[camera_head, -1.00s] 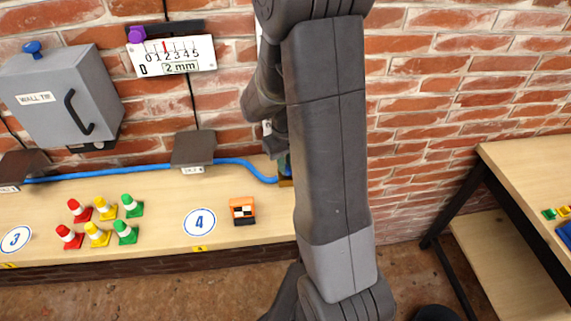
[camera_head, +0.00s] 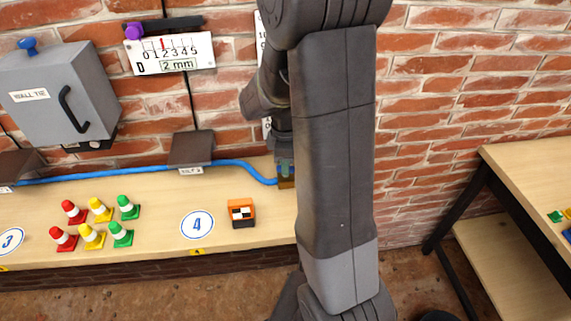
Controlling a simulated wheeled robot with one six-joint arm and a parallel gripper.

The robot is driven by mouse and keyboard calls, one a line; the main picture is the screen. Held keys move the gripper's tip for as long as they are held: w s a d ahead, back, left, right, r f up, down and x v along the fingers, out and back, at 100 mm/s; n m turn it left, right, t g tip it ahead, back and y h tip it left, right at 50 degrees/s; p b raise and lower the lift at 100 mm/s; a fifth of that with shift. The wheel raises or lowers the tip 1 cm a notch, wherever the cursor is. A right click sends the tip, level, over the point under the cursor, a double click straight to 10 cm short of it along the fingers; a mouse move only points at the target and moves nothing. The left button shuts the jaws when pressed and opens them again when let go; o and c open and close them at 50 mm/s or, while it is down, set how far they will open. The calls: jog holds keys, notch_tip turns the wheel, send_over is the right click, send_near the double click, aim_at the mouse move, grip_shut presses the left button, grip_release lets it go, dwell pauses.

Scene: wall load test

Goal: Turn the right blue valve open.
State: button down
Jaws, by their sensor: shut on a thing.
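My gripper (camera_head: 283,158) shows only in part, behind my large arm link. It points down at the back of the bench, just left of that link. It is shut on a small blue-green piece (camera_head: 285,170) above a brass-coloured fitting (camera_head: 287,183), where the blue hose (camera_head: 240,163) ends. This piece looks like the right blue valve, but most of it is hidden and its turn angle cannot be read. Another blue knob (camera_head: 28,46) sits on top of the grey wall-tie box (camera_head: 58,95) at the far left.
The wooden bench (camera_head: 160,235) holds several small cones (camera_head: 96,238), a round "4" label (camera_head: 197,224) and an orange block (camera_head: 241,213). A gauge (camera_head: 170,55) on the brick wall reads 2 mm. Another table (camera_head: 520,170) stands right, across a floor gap.

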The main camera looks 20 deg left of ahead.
jog(key=shift+n, duration=1.5)
jog(key=c, duration=1.4)
grip_release()
jog(key=shift+c, duration=0.2)
notch_tip(320, 180, up, 8)
jog(key=shift+f+b, duration=0.2)
jog(key=shift+b, duration=0.1)
jog(key=shift+f, duration=0.15)
notch_tip(320, 180, down, 7)
jog(key=shift+f, duration=0.1)
jog(key=shift+m, duration=0.5)
